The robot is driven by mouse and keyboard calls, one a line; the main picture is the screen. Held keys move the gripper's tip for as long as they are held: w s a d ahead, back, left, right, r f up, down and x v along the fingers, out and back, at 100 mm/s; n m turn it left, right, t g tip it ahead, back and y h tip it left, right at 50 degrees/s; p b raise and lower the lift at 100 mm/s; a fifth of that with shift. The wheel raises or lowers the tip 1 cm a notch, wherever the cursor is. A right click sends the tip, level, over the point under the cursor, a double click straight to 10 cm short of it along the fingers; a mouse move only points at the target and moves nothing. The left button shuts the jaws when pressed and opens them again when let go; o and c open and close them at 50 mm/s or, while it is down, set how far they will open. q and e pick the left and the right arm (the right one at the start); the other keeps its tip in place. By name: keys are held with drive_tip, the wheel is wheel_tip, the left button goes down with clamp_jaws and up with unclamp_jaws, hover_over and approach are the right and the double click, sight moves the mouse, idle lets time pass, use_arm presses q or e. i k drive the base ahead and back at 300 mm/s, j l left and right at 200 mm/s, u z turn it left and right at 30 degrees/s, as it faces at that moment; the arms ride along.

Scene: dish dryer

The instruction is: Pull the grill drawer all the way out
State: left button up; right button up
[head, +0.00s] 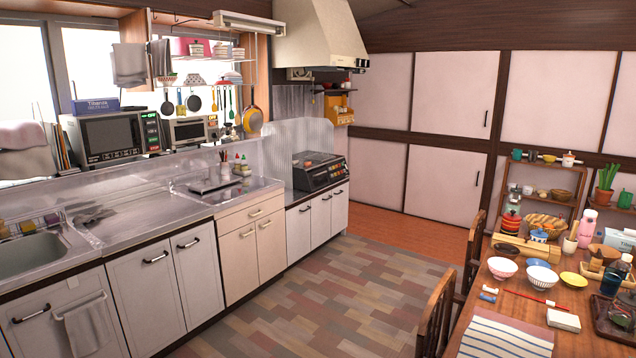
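A dark gas stove (318,172) stands on the low counter at the far end of the kitchen run, below the range hood. Its front panel faces right and toward me. The grill drawer is too small and dark in this view to make out, and I cannot tell whether it is in or out. Neither of my grippers is in view.
The counter with the sink (32,248) runs along the left. A dining table (500,300) with dishes and wooden chairs (437,312) stands at the lower right. The patchwork floor (325,290) between them is clear up to the stove.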

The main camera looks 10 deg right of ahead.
sight(318, 178)
drive_tip(key=i+u, duration=0.45)
drive_tip(key=i, duration=0.9)
drive_tip(key=i+l+z, duration=0.1)
drive_tip(key=i+z, duration=0.2)
drive_tip(key=i, duration=0.25)
drive_tip(key=i+z, duration=0.3)
drive_tip(key=i, duration=0.25)
drive_tip(key=i+j+z, duration=0.2)
drive_tip(key=i+z, duration=0.15)
drive_tip(key=i, duration=0.15)
drive_tip(key=i+j+z, duration=0.3)
drive_tip(key=i, duration=0.25)
drive_tip(key=i+l+z, duration=0.1)
drive_tip(key=i, duration=0.8)
drive_tip(key=i+l, duration=0.15)
drive_tip(key=i, duration=0.75)
drive_tip(key=l+z, duration=0.05)
